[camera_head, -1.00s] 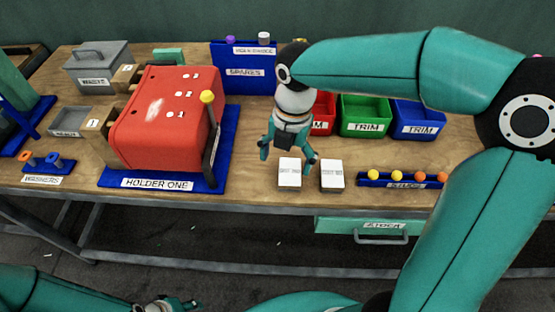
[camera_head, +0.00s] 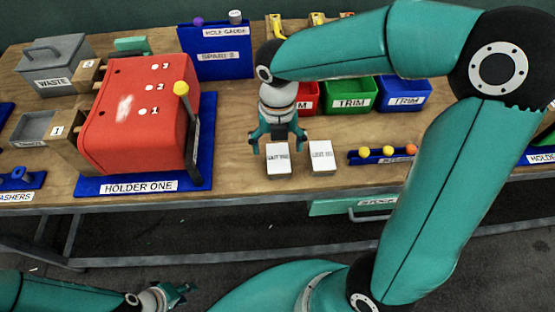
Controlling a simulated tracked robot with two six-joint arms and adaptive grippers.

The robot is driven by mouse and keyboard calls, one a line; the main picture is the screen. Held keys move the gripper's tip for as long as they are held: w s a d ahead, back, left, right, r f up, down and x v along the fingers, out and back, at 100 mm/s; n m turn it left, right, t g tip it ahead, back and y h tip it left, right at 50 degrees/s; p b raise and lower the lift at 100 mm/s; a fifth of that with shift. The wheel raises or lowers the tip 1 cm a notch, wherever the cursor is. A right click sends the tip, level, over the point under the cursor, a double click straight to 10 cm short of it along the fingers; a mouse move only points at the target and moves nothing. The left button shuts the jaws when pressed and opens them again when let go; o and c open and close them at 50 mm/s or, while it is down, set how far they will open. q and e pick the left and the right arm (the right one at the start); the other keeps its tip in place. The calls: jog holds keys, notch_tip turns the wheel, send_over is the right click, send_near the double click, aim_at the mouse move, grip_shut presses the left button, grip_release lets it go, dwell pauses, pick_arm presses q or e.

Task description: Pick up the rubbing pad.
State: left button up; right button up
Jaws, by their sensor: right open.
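I cannot tell for sure which thing is the rubbing pad. A plain green block (camera_head: 131,46) lies at the back left of the bench, behind the red press. Two small white blocks with labels too small to read lie near the front edge: the left white block (camera_head: 278,160) and the right white block (camera_head: 321,156). My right gripper (camera_head: 279,143) points down with its fingers apart and empty, just behind and above the left white block. My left gripper (camera_head: 180,293) is low at the lower left, in front of the bench; its jaw state is unclear.
The red press (camera_head: 135,125) stands on the blue HOLDER ONE base (camera_head: 95,187), with an upright yellow-knobbed lever (camera_head: 181,88). TRIM bins (camera_head: 351,103) stand behind the white blocks. A blue stud rack (camera_head: 354,159) lies right of them. A grey WASTE box (camera_head: 50,73) stands at the back left.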

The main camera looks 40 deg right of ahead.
aim_at(278, 157)
jog(key=shift+d+f, duration=0.1)
jog(key=shift+f, duration=2.65)
jog(key=c, duration=1.2)
jog(key=shift+r, duration=0.1)
notch_tip(278, 157, up, 20)
jog(key=p, duration=0.1)
